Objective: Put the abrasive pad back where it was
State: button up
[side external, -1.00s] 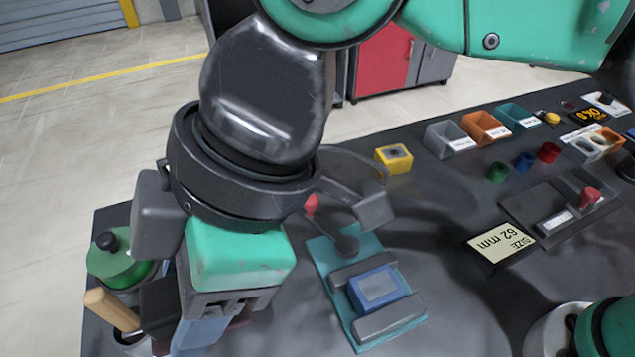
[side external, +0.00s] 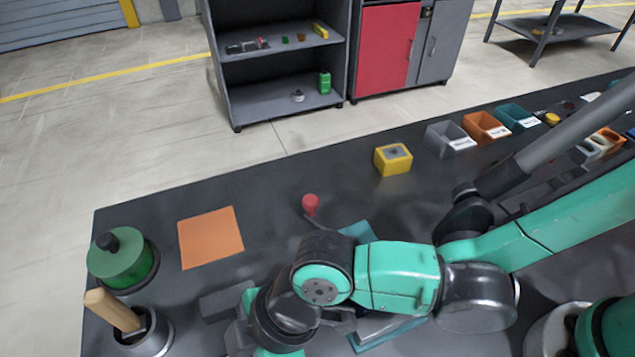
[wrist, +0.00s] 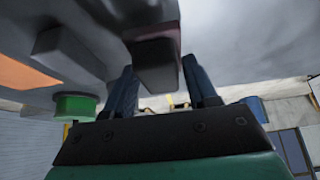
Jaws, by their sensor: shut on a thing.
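In the wrist view my gripper (wrist: 160,72) has its two dark blue fingers on either side of a dark block with a reddish-brown face (wrist: 153,45). This block appears to be the abrasive pad, and the fingers are shut on it. In the side view my wrist is low at the front of the table. The fingers and pad are hidden there behind my arm and the lower picture edge. An orange square (side external: 210,237) lies flat and bare on the table. Whether the pad touches anything below cannot be told.
A green lidded pot (side external: 120,260) and a wooden-handled tool in a metal cup (side external: 148,335) stand at the left edge. My arm partly covers a teal fixture (side external: 388,338). A red knob (side external: 311,204) and a yellow box (side external: 393,159) stand behind. Bins (side external: 486,127) line the back right.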

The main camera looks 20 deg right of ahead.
jog(key=shift+f, duration=0.9)
jog(key=o, duration=1.1)
jog(key=shift+f, duration=0.1)
jog(key=v, duration=1.2)
jog(key=w+d+r+m+t+h, duration=0.1)
jog(key=w+d+m+t, duration=0.1)
jog(key=w+d+m, duration=0.3)
jog(key=w+d+r+m+t+h, duration=0.1)
jog(key=w+d+m+t, duration=0.15)
jog(key=d, duration=0.55)
jog(key=d+m+t+h, duration=0.1)
jog(key=d+m, duration=0.2)
jog(key=d, duration=0.2)
jog(key=w+d+m+h, duration=0.1)
jog(key=d+m, duration=0.3)
jog(key=d, duration=0.1)
jog(key=d+r+m+t+h, duration=0.1)
jog(key=d+m+h, duration=0.1)
jog(key=d, duration=0.4)
jog(key=shift+w+m+t, duration=0.35)
jog(key=shift+m, duration=0.4)
